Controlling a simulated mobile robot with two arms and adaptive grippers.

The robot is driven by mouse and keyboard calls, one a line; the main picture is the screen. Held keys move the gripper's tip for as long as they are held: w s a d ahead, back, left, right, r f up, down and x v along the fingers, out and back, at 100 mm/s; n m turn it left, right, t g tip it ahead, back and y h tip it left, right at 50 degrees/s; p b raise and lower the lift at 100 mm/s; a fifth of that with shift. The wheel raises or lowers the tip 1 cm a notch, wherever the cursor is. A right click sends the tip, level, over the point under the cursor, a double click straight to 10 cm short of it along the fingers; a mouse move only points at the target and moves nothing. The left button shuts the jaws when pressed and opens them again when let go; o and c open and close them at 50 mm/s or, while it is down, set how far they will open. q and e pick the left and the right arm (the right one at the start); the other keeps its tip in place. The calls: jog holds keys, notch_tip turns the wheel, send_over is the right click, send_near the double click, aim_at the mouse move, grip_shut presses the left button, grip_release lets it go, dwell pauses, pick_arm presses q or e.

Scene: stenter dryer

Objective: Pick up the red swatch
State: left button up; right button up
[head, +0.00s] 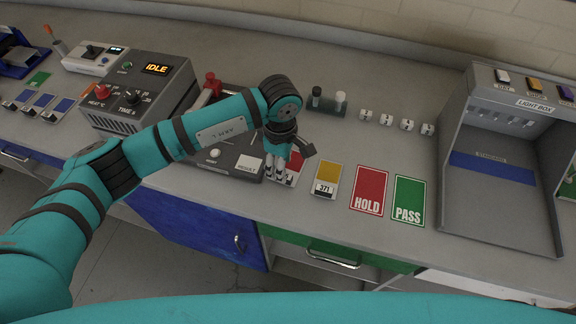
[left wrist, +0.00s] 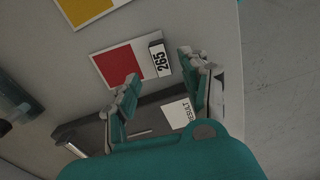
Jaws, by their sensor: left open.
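The red swatch (left wrist: 122,64) lies flat on the bench in the left wrist view, on a pale card with a small "265" label (left wrist: 160,58) at its right end. In the head view the red swatch (head: 293,168) is partly hidden by my left gripper (head: 282,176). My left gripper also shows in the left wrist view (left wrist: 160,72); its two fingers are apart with nothing between them, close to the card's near edge. I cannot tell whether a finger touches the card. My right gripper is not in view.
A yellow swatch card labelled "371" (head: 327,181) lies just right of the red one. Beyond it are the red HOLD mat (head: 369,189) and green PASS mat (head: 409,200). The light box (head: 505,190) stands at right.

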aim_at(293, 169)
pick_arm(q)
jog(key=shift+s+f+p, duration=0.2)
jog(key=shift+f+p, duration=0.2)
jog(key=shift+f, duration=1.2)
grip_shut()
